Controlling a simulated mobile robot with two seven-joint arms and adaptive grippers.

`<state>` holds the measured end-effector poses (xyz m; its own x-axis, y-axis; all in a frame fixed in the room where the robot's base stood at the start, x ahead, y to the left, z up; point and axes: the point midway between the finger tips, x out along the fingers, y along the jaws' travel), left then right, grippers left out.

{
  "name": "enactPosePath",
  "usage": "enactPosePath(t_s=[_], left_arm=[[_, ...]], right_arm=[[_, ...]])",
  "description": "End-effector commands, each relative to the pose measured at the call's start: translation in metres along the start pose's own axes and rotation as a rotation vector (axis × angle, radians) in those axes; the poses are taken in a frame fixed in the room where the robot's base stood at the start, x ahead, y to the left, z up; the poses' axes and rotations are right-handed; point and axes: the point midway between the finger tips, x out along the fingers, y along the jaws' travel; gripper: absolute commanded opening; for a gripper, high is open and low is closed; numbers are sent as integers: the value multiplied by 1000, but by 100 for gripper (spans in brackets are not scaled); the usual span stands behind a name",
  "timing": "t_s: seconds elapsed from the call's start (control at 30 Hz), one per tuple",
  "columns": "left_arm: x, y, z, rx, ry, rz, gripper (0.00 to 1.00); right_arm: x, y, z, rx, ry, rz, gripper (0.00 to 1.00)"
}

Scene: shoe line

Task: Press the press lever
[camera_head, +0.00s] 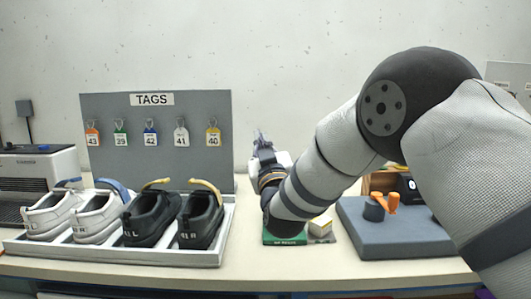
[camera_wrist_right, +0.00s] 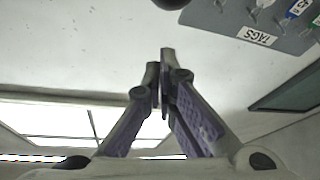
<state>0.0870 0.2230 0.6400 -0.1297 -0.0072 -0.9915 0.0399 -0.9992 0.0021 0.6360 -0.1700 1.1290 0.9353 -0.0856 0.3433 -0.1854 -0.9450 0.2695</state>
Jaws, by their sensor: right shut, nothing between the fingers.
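My right gripper (camera_head: 260,138) points upward, just right of the grey tag board. In the right wrist view its two fingers (camera_wrist_right: 163,62) are closed together with nothing held. I cannot clearly identify the press lever in either view. A round black knob-like thing (camera_wrist_right: 172,2) is cut off at the top edge of the right wrist view, apart from the fingertips; I cannot tell whether it belongs to the lever. A green base plate (camera_head: 285,238) lies on the table below my right wrist, and my arm hides whatever stands behind it. My left gripper is out of view.
The tag board (camera_head: 160,165) stands behind a white tray (camera_head: 205,259) of white and black shoes. A small box (camera_head: 320,226) sits beside the green plate. A blue-grey platform (camera_head: 370,243) with an orange-handled item (camera_head: 381,205) is at right. A machine (camera_head: 38,170) stands far left.

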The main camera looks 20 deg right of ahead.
Motion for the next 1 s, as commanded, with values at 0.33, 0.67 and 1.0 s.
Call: enactPosePath(t_s=[0.33,0.67,1.0], left_arm=[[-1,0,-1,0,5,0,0],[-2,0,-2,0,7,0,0],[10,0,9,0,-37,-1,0]], right_arm=[[8,1,24,-1,0,0,0],[3,0,32,0,0,0,0],[6,-6,45,-8,26,4,0]])
